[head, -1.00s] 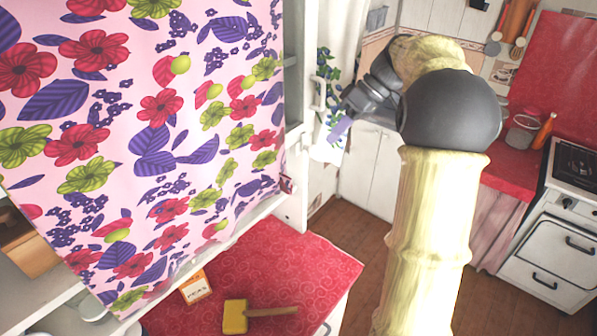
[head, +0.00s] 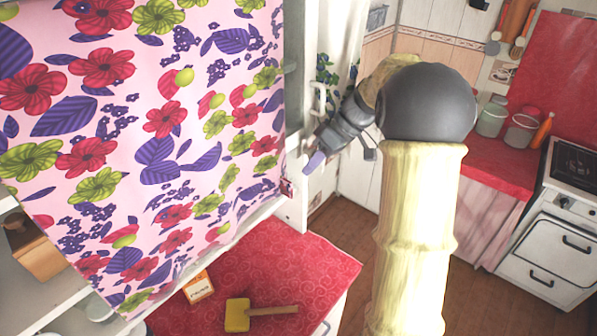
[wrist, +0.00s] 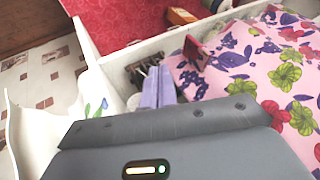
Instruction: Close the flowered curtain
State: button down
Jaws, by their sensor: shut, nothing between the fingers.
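The pink flowered curtain (head: 165,140) hangs spread across the front of the shelf unit at left. Its right edge lies close to the white upright post (head: 296,205), with a narrow grey-green gap above. A small red tab (head: 287,188) sits at its lower right edge; the tab also shows in the wrist view (wrist: 196,52). My gripper (head: 314,163) is just right of the tab and apart from it in the head view. Its purple fingers (wrist: 158,88) are together and empty, beside the curtain's edge in the wrist view.
Below the curtain, a red counter (head: 318,262) holds a yellow mallet (head: 238,314) and an orange-and-white box (head: 199,287). A potted plant's leaves (head: 325,75) are behind the post. A stove (head: 550,220) stands at far right.

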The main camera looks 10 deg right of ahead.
jog(key=a, duration=0.1)
jog(key=s+a+p, duration=0.1)
jog(key=s+a+f+p, duration=0.1)
jog(key=a, duration=0.1)
jog(key=shift+s, duration=0.15)
jog(key=shift+a, duration=0.15)
